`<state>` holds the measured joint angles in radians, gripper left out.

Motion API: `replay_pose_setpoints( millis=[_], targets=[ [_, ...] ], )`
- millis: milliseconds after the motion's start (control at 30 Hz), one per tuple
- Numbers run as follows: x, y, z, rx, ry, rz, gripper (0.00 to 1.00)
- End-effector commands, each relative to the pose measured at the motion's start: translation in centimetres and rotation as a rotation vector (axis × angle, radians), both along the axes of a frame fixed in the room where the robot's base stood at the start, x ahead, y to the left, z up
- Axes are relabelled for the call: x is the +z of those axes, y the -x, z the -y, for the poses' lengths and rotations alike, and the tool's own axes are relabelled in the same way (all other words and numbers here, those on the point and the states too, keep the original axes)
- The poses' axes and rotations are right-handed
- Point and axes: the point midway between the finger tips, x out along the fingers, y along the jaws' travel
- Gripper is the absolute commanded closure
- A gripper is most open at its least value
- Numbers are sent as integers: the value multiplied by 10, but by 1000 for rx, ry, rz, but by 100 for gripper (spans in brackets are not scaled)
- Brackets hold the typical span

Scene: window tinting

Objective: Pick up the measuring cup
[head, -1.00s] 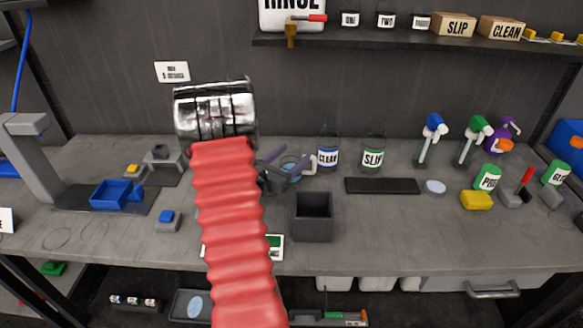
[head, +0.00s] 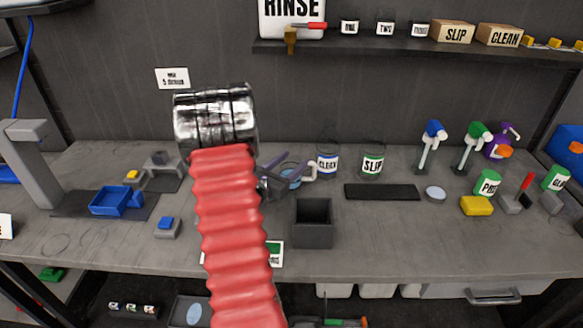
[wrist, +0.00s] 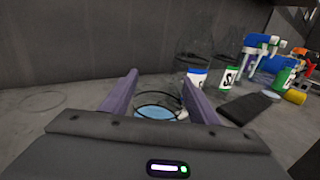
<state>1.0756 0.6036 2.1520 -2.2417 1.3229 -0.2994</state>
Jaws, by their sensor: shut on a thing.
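The measuring cup (head: 291,171) is a small clear cup with a pale handle and light blue contents, near the middle of the bench in the head view. In the wrist view the cup (wrist: 157,110) sits between the two purple fingers. My gripper (head: 284,170) is shut on it, with a finger on each side. My arm's red sleeve hides part of the bench to the left. I cannot tell whether the cup's base touches the bench.
The CLEAN jar (head: 327,163) and SLIP jar (head: 372,163) stand just right of the cup. An open dark box (head: 313,236) stands in front of it. A black mat (head: 382,192) lies to the right, with spray bottles (head: 430,148) behind. Bare bench lies at front right.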

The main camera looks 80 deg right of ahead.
Motion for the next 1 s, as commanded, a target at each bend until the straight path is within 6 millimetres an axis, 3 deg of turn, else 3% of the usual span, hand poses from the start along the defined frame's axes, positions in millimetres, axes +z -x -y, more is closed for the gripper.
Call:
replay_pose_setpoints(
  millis=[267, 700, 1000],
  targets=[
    [22, 0, 0, 0, 4, 1, 72],
    [85, 0, 0, 1, 4, 2, 72],
    [99, 0, 0, 0, 0, 0, 72]
  ],
)
